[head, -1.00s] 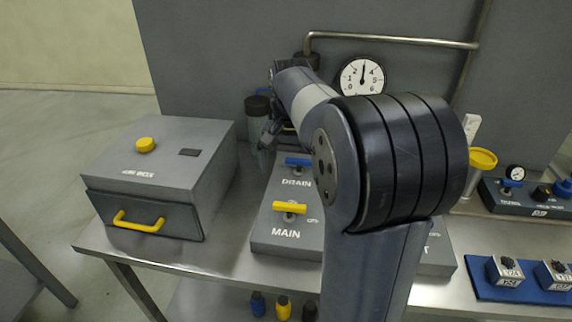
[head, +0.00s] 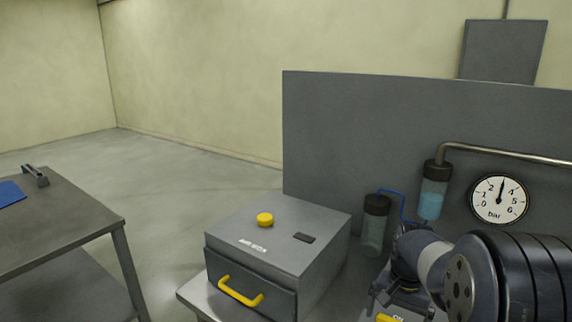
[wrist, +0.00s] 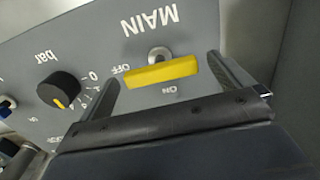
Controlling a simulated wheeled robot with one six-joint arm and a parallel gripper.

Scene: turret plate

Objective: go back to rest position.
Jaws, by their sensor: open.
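My gripper (wrist: 162,72) is open, its two dark fingers apart, above the MAIN panel (wrist: 65,55) in the wrist view. The yellow MAIN lever (wrist: 163,74) lies crosswise ahead of the fingers, with the OFF mark by its left end and ON below it. The lever's right end shows close to the right finger; I cannot tell whether they touch. In the head view my gripper (head: 402,295) is low at the right, in front of the canisters, with my arm reaching in from the right edge.
A grey box with a yellow knob (head: 265,219) and yellow drawer handle (head: 240,291) stands left of my gripper. Behind are a dark-capped canister (head: 374,225), a blue-filled one (head: 431,195) and a pressure gauge (head: 499,199). A side table (head: 70,225) stands far left; floor between is clear.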

